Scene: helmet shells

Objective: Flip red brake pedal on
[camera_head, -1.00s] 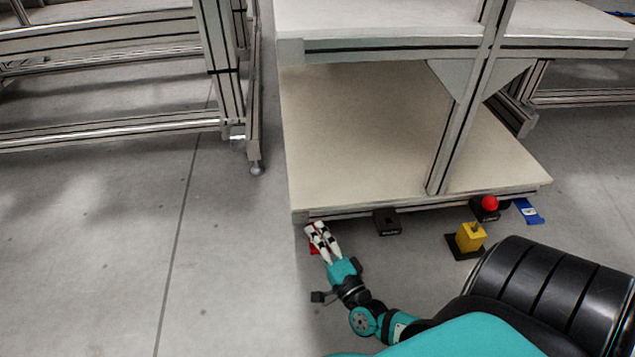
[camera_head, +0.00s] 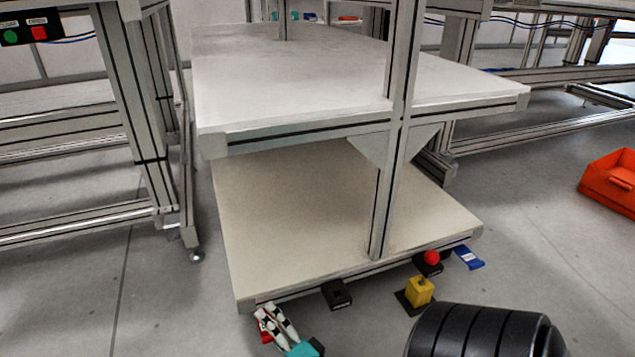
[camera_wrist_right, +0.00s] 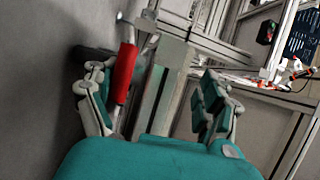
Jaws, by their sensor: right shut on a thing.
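The red brake pedal (camera_head: 264,328) is low at the front left corner of the workbench, mostly hidden behind my right gripper (camera_head: 277,322). In the right wrist view the pedal (camera_wrist_right: 125,74) is a red bar with a metal end, lying along the left finger. My right gripper (camera_wrist_right: 155,108) is shut on the pedal, though its finger groups look well apart in the wrist view. My left gripper is not in view.
An orange bin (camera_head: 612,180) lies far right. The floor at left is clear.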

